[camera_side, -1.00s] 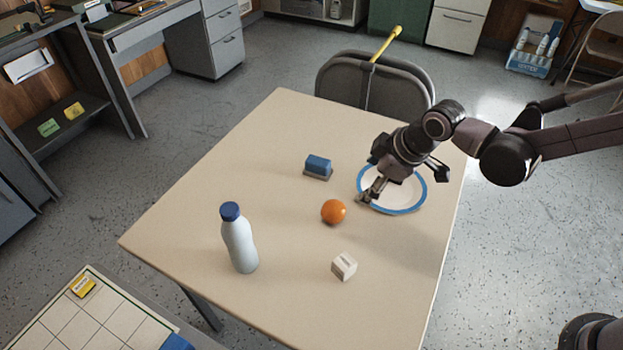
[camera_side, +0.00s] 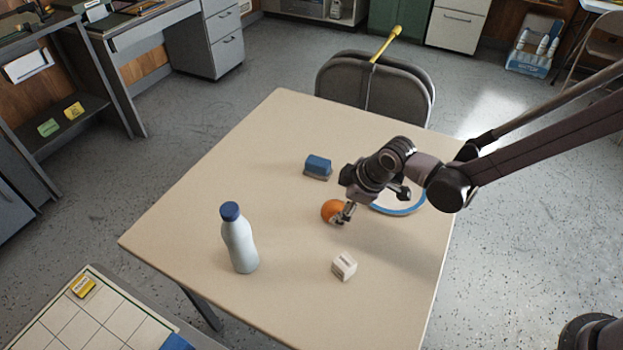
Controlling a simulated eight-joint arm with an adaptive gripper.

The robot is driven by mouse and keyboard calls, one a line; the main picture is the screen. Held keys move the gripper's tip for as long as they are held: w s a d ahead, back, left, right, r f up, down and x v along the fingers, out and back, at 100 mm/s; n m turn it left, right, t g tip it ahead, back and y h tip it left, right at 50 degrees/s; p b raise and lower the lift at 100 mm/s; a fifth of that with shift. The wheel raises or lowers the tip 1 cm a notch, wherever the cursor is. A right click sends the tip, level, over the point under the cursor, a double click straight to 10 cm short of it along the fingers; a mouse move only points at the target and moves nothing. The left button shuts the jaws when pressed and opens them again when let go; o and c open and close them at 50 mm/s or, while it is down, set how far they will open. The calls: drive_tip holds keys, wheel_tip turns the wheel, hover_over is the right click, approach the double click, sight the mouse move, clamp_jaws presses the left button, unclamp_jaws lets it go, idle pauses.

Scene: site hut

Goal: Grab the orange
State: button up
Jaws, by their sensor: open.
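The orange (camera_side: 329,209) sits on the beige table, near its middle. My gripper (camera_side: 341,217) is open, with its fingertips at the right side of the orange. The fingers cover part of the orange's right edge. I cannot tell whether they touch it or how far they reach around it.
A white bottle with a blue cap (camera_side: 240,240) stands to the left. A blue block-like item (camera_side: 318,166) lies behind the orange, and a small white cube (camera_side: 343,266) lies in front. A blue-rimmed plate (camera_side: 403,210) is partly hidden behind my arm. The table's left part (camera_side: 195,200) is clear.

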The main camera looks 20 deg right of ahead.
sight(337, 207)
drive_tip(key=x, duration=0.3)
drive_tip(key=shift+s+d+f, duration=0.1)
drive_tip(key=shift+s+f, duration=0.1)
drive_tip(key=shift+s, duration=0.05)
drive_tip(key=shift+x, duration=0.8)
drive_tip(key=c, duration=1.3)
